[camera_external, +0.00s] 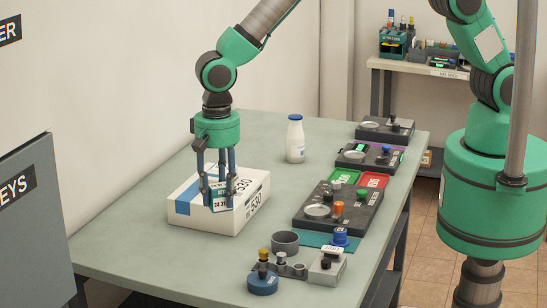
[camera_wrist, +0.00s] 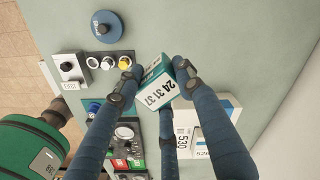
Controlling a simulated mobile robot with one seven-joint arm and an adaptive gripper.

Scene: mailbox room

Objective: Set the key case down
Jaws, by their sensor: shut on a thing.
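The key case (camera_external: 220,199) is a small teal and white box with printed numbers. My gripper (camera_external: 217,188) is shut on it and points down, in front of a white box in the external view. In the wrist view the key case (camera_wrist: 157,88) shows the numbers "24 31 37" and sits tilted between the fingers of my gripper (camera_wrist: 160,80). I cannot tell exactly how high above the table it is. Part of the case is hidden by the fingers.
A white box (camera_external: 185,207) marked 530 lies on the table (camera_external: 150,260). A white bottle (camera_external: 295,140) stands behind. Black trays with knobs (camera_external: 345,215) line the right side. The front left table is clear.

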